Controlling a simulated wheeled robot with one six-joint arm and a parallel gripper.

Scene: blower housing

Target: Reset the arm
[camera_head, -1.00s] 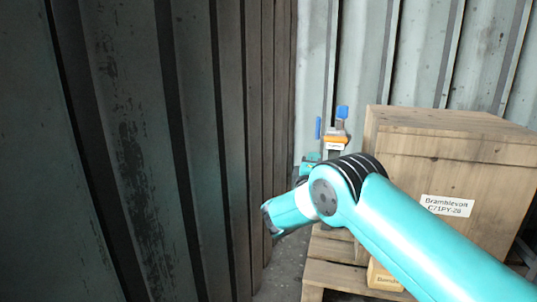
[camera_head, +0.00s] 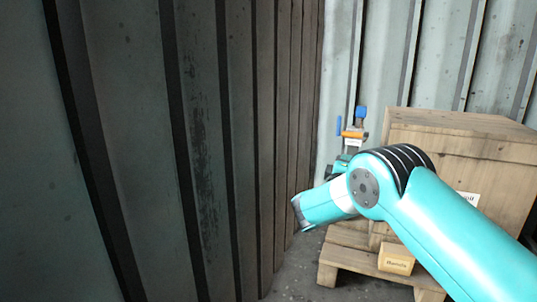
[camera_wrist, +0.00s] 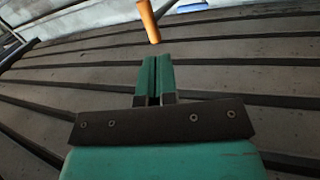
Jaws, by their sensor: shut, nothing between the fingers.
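My gripper (camera_wrist: 153,78) shows in the wrist view, its two green fingers closed together with nothing between them. An orange rod-like part (camera_wrist: 148,20) is just beyond the fingertips, apart from them in the picture. A blue part (camera_wrist: 187,7) is at the top edge. In the head view my teal arm reaches in from the lower right and bends at a dark joint. The gripper's fingers cannot be made out there. An upright item with blue and orange parts (camera_head: 354,135) stands behind the arm, its lower part hidden.
A dark corrugated wall (camera_head: 150,150) fills the left, close to the arm. A wooden crate (camera_head: 460,150) is at the right on a pallet (camera_head: 350,265), partly behind my arm. A little floor (camera_head: 300,270) shows between wall and pallet.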

